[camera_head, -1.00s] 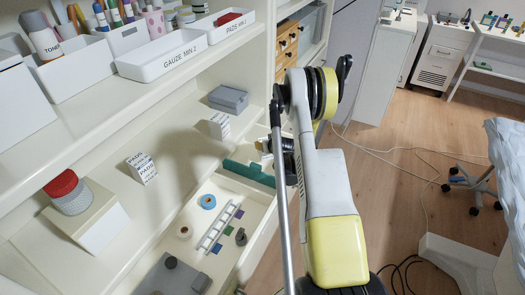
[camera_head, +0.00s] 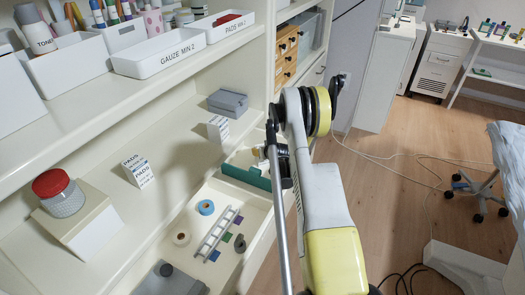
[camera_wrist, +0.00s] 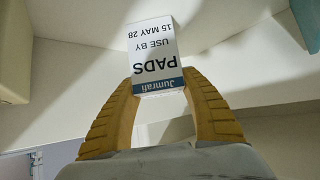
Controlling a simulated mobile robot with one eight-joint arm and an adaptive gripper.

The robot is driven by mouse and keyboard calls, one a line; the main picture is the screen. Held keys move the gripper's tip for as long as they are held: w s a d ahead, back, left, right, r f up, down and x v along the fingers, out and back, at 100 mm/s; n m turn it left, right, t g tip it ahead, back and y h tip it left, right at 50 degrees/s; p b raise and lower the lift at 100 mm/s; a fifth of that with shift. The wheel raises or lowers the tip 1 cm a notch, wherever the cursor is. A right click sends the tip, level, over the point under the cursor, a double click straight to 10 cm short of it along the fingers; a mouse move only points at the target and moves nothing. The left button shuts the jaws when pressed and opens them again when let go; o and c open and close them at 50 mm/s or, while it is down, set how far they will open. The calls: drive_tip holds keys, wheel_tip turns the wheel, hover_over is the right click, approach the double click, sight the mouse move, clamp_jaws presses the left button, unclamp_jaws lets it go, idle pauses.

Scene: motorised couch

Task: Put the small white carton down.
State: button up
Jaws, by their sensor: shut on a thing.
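The small white carton (camera_wrist: 155,55) shows in the wrist view with a blue band and the words "PADS" and "USE BY 15 MAY 28", upside down in the picture. My gripper (camera_wrist: 160,88) has its two tan ribbed fingers shut on the carton's near end, one on each side. A pale surface lies behind the carton; I cannot tell whether they touch. In the head view my gripper is mostly hidden behind my arm. Two similar white cartons stand on the shelf there, one in the middle (camera_head: 138,170) and one further back (camera_head: 218,129).
A grey box (camera_head: 228,103) stands behind the far carton. A red-lidded jar (camera_head: 59,193) sits on a white box (camera_head: 85,228) at left. Bare shelf lies between the cartons.

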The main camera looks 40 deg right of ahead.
drive_tip(key=o, duration=1.2)
